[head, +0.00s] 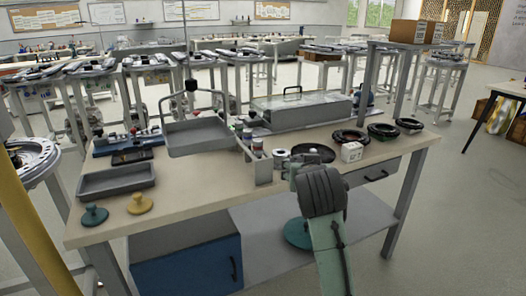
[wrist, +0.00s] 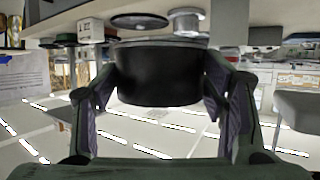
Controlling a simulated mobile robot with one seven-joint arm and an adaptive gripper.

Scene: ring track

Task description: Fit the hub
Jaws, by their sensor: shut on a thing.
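My gripper (wrist: 160,95) is shut on a dark cylinder (wrist: 158,75), with one finger on each side of it. The wrist picture is upside down. I cannot tell for sure whether this cylinder is the hub. In the head view my gripper (head: 302,163) is over the front part of the workbench (head: 210,190), and the held cylinder is mostly hidden there. A black round dish (head: 318,152) is just beyond the gripper. A silver cylinder (head: 282,157) stands to its left; it also shows in the wrist view (wrist: 187,22).
A white box (head: 351,152) and several black rings (head: 383,131) stand to the right. A grey holder with small bottles (head: 258,160) is close on the left.

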